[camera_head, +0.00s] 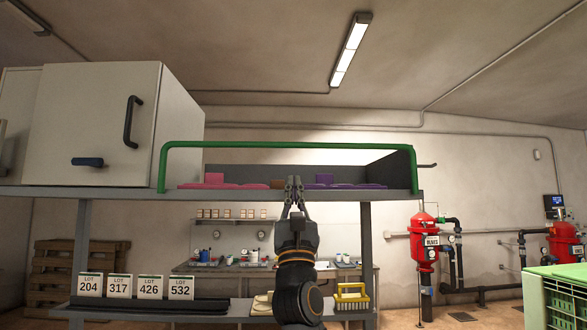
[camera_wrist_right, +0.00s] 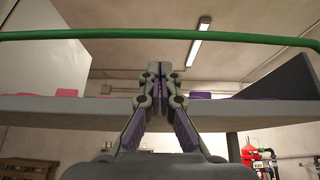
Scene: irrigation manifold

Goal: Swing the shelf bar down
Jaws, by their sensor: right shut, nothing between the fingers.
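The green shelf bar (camera_head: 290,145) stands upright along the front of the upper shelf (camera_head: 330,195). Its long top rail runs level above the shelf, and its two ends come down at the shelf's left and right. In the right wrist view the rail (camera_wrist_right: 100,33) crosses the top of the picture, above and beyond the fingertips. My right gripper (camera_head: 293,180) is shut and empty in front of the shelf edge, below the rail and apart from it. It also shows in the right wrist view (camera_wrist_right: 160,70) with fingertips together. My left gripper is in neither view.
Pink and purple items (camera_head: 225,184) lie on the upper shelf behind the bar. A white cabinet (camera_head: 90,120) stands at its left. Lot cards (camera_head: 135,287) and a yellow brush (camera_head: 351,296) are on the lower shelf. A green crate (camera_head: 555,295) is at right.

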